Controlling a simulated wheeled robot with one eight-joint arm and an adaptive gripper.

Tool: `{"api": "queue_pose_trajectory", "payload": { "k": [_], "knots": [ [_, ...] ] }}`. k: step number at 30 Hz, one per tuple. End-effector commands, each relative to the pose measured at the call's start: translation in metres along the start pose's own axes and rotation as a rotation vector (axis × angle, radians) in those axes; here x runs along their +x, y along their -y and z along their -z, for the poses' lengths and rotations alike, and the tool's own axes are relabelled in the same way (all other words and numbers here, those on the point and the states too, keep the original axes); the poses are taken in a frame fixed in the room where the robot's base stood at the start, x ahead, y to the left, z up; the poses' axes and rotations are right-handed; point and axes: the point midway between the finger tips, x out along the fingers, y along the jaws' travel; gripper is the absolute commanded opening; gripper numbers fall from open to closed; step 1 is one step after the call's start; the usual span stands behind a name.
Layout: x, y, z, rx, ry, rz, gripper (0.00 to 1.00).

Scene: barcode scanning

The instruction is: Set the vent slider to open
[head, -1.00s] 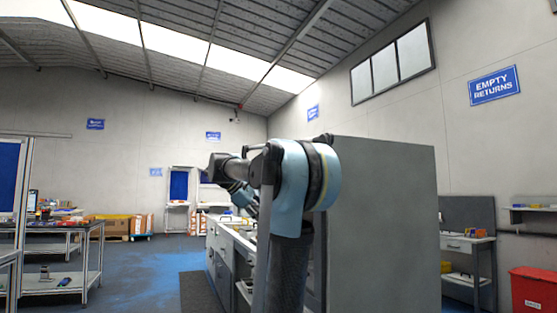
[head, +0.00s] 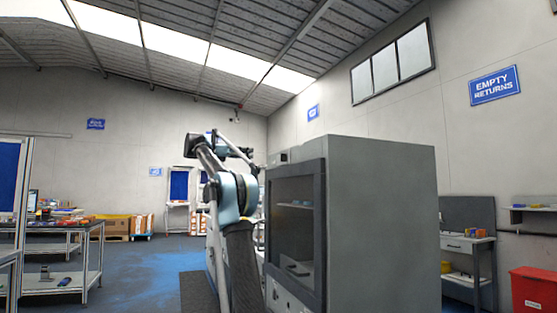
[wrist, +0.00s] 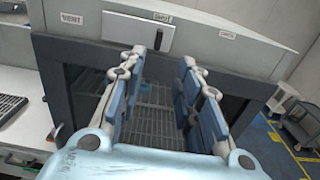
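The vent slider shows in the wrist view on the top front panel of a grey cabinet, as a pale plate (wrist: 130,31) with a dark upright handle (wrist: 158,40) at its right part. A label reading VENT (wrist: 71,18) is left of it. Small labels sit above and right of it, too small to read surely. My gripper (wrist: 163,62) is open, its two fingers spread apart with nothing between them. The fingertips are just below the handle in the picture; I cannot tell how far off they are. In the head view the slider cannot be made out.
The cabinet (head: 380,220) has a dark-framed glass door (head: 297,228), with a wire rack (wrist: 152,118) behind it. A white worktop (wrist: 25,85) lies at left in the wrist view. Carts (wrist: 300,125) stand on open floor at right. A red bin (head: 533,290) is at far right.

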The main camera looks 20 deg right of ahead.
Motion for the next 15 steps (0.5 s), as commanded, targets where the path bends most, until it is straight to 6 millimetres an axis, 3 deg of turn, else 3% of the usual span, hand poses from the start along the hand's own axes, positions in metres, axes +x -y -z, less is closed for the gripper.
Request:
{"api": "queue_pose_trajectory", "payload": {
  "k": [8, 15],
  "knots": [
    [0.015, -0.004, -0.005, -0.014, 0.017, 0.004, 0.32],
    [0.057, -0.003, -0.005, -0.014, 0.016, 0.005, 0.32]
  ]
}}
